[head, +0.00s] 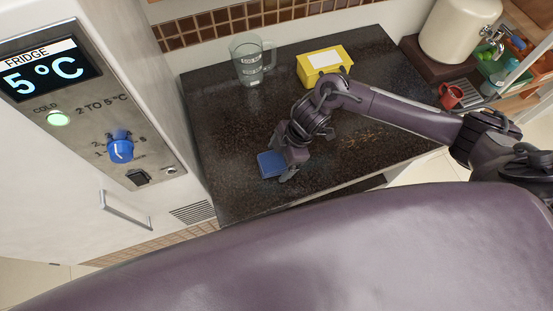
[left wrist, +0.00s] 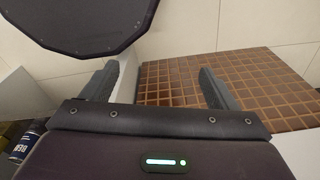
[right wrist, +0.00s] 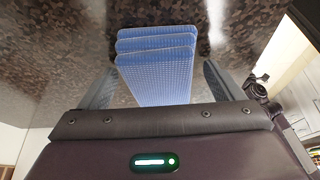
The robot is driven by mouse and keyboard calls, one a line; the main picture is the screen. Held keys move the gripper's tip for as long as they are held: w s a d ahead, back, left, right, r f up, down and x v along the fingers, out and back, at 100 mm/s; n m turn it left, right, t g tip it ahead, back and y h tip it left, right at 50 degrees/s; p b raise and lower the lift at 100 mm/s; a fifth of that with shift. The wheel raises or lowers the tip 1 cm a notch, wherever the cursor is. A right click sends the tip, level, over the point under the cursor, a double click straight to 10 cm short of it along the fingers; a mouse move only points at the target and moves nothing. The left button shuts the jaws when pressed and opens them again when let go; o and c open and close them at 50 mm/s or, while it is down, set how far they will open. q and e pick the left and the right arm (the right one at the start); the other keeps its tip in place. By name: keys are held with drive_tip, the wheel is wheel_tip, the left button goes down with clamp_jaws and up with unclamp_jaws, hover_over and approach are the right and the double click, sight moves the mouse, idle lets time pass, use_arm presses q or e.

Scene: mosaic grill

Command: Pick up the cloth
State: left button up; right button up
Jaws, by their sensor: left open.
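A blue folded cloth (head: 270,163) lies on the dark countertop near its front left part. In the right wrist view the cloth (right wrist: 156,62) shows its stacked layers and textured weave, with its near end between the two fingers. My right gripper (head: 284,172) is at the cloth in the head view; its fingers (right wrist: 158,88) are spread, one on each side of the cloth, with a visible gap on the right side. My left gripper (left wrist: 162,85) is open and empty, away from the counter, above a brown tiled surface and pale floor.
On the dark counter (head: 230,125), a glass jug (head: 248,62) and a yellow box (head: 322,66) stand at the back. A red mug (head: 451,96) and a cream dispenser (head: 458,35) are at the right. The fridge (head: 105,95) borders the left side.

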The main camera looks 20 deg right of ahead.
use_arm(q)
drive_tip(key=shift+s, duration=0.55)
use_arm(e)
drive_tip(key=c, duration=0.9)
use_arm(q)
drive_tip(key=shift+f, duration=0.1)
use_arm(e)
drive_tip(key=shift+c, duration=0.2)
wheel_tip(320, 180, up, 12)
drive_tip(key=f+b, duration=0.1)
drive_tip(key=b, duration=0.1)
use_arm(q)
drive_tip(key=shift+f+p, duration=0.25)
drive_tip(key=shift+p, duration=0.45)
use_arm(e)
wheel_tip(320, 180, up, 9)
hover_over(280, 158)
